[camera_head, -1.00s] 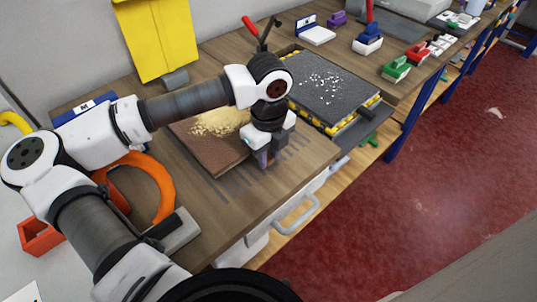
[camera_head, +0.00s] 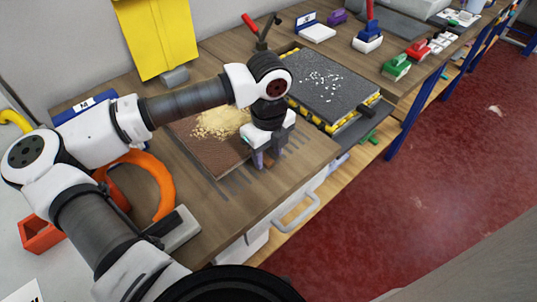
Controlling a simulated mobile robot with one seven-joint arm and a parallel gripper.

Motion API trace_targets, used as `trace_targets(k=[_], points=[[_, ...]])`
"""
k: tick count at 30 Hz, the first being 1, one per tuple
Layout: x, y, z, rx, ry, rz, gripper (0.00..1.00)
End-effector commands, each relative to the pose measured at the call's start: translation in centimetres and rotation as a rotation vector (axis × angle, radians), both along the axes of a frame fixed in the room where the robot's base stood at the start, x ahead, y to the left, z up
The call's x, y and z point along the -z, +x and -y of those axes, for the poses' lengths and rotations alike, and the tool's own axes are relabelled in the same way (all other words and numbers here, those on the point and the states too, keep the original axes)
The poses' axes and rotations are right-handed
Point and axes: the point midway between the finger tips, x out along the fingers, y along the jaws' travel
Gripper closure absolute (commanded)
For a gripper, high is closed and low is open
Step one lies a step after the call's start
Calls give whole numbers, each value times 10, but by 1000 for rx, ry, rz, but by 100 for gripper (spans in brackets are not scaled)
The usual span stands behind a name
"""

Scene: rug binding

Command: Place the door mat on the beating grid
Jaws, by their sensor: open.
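A brown mat (camera_head: 208,157) with a heap of tan grit (camera_head: 220,123) on it lies flat on the wooden bench; I take it for the door mat. My gripper (camera_head: 266,157) points down at the mat's right edge, open. Whether its fingers touch the mat I cannot tell.
A dark grey mat (camera_head: 338,88) with white specks lies on a yellow-and-black edged support to the right. Red and black handles (camera_head: 260,37) stand behind. An orange ring (camera_head: 158,185) and red-orange bin (camera_head: 40,233) are at left. A drawer handle (camera_head: 297,212) juts from the bench front.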

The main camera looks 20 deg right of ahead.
Motion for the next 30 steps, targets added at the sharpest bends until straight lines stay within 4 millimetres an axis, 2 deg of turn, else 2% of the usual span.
trace_targets(k=[9,15,20,27,30], points=[[-65,1,0,-1,0,6,55],[-96,0,0,0,1,2,55],[-107,-1,0,1,0,0,55],[-108,-1,0,2,0,0,55],[-108,-1,0,2,0,0,67]])
